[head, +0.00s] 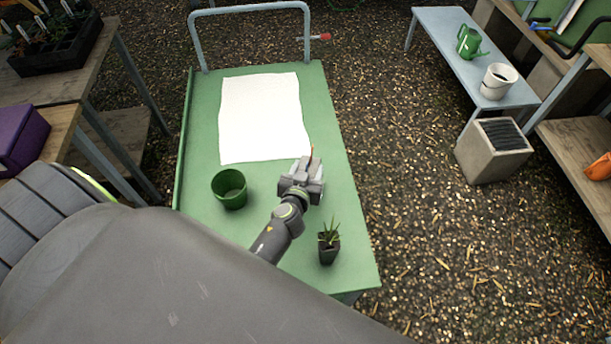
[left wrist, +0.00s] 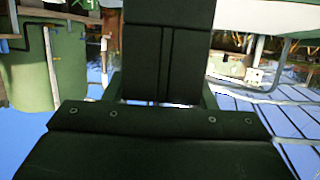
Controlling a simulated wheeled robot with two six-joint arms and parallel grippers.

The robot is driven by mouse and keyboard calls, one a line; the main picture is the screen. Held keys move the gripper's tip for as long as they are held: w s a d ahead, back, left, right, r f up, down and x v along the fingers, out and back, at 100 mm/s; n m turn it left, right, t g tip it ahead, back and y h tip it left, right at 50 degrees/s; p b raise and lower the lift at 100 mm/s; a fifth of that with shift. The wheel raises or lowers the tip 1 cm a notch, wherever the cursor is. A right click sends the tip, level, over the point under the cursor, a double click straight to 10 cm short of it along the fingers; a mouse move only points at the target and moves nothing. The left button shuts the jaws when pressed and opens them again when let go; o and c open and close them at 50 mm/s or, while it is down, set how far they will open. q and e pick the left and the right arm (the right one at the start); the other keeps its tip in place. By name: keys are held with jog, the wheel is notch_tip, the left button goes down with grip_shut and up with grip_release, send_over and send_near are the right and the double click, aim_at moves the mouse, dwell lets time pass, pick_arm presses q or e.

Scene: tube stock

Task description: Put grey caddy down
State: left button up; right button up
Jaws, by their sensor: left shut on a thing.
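My left gripper (head: 303,182) is over the green table, right of the green pot and just below the white sheet. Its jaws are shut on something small. I cannot make out a grey caddy for certain in either view. My right gripper is in neither view.
The green table (head: 235,258) carries a white sheet (head: 262,115), a green pot (head: 229,189) left of the gripper and a small potted plant (head: 328,247) to its lower right. A bluish bench (head: 445,50) and a grey planter (head: 484,158) stand at the right.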

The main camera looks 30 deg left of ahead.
pick_arm(q)
jog(key=shift+f+b, duration=0.9)
jog(key=shift+f, duration=0.85)
jog(key=shift+f, duration=0.1)
jog(key=o, duration=1)
